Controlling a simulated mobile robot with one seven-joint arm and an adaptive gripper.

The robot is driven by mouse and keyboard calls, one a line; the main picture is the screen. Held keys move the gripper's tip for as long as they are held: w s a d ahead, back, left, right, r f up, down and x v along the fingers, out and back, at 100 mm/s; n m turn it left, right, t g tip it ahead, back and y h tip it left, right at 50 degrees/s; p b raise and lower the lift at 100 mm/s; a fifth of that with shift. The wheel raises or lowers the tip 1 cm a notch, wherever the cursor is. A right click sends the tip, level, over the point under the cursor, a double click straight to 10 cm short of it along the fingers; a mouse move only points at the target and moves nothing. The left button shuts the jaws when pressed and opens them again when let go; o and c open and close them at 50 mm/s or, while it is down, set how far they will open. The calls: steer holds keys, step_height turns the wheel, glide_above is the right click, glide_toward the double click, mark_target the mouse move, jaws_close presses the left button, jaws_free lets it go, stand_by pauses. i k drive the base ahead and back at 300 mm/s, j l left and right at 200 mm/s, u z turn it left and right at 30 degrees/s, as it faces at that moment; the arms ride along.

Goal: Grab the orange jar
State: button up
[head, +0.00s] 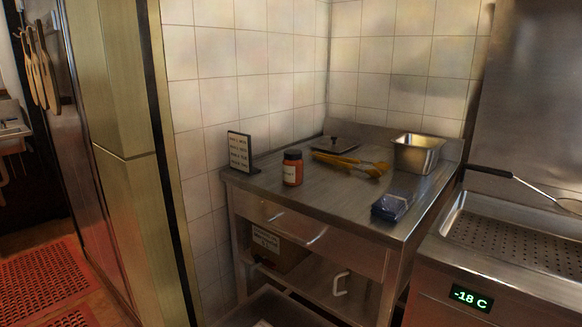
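The orange jar (291,173) has a dark lid and a pale label. It stands upright on the steel table (322,211), near the table's front left edge. My gripper is not in view.
A steel pan (416,153) sits at the table's back right, and a dark flat lid (335,144) lies at the back. A blue packet (391,207) is near the right edge. The front middle is clear. A steel unit (500,267) adjoins at right; tiled walls enclose the back and left.

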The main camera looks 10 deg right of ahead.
mark_target(293, 162)
steer(key=i+l+z, duration=0.25)
steer(key=l, duration=0.25)
steer(key=i+l+z, duration=0.3)
steer(key=i+l, duration=0.15)
steer(key=i, duration=0.1)
